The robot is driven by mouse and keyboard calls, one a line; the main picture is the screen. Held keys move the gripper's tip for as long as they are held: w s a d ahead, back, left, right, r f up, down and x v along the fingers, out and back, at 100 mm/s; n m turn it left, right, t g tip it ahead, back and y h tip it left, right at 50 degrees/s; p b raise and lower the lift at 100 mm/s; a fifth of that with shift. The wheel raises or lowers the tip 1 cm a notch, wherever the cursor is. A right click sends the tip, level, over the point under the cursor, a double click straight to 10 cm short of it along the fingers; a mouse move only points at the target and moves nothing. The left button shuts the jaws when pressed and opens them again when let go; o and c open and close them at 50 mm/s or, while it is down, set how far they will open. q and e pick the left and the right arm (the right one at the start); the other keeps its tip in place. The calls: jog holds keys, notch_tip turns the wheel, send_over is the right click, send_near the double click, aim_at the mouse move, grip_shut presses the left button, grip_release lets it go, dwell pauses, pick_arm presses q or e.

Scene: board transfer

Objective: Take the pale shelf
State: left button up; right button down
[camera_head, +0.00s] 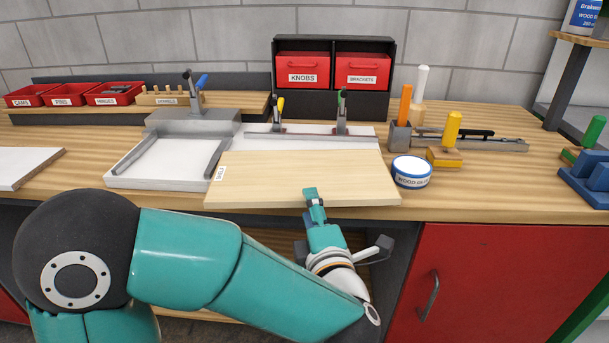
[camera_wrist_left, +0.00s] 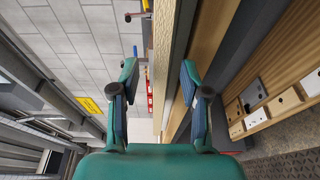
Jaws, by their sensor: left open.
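The pale shelf (camera_head: 295,175) is a light wooden board with a small white label at its left end. It lies flat at the front of the workbench, its front edge near the bench's front edge. My left gripper (camera_head: 314,205) is at the shelf's front edge, right of its middle. In the left wrist view, the open fingers (camera_wrist_left: 158,82) stand on either side of the line of the shelf's pale edge (camera_wrist_left: 164,40). I cannot tell whether they touch it. My right gripper is not in view.
A metal-framed white fixture (camera_head: 165,160) and toggle clamps (camera_head: 342,112) stand left of and behind the shelf. A glue tin (camera_head: 411,172) is close to its right end. Red bins (camera_head: 303,70) stand at the back. A red cabinet door (camera_head: 480,285) is below the bench.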

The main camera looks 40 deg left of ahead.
aim_at(300, 188)
pick_arm(q)
jog(key=x, duration=0.5)
jog(key=shift+s+a+f, duration=0.1)
jog(key=shift+s+a, duration=0.3)
jog(key=shift+w+a, duration=0.3)
jog(key=shift+w, duration=0.1)
grip_shut()
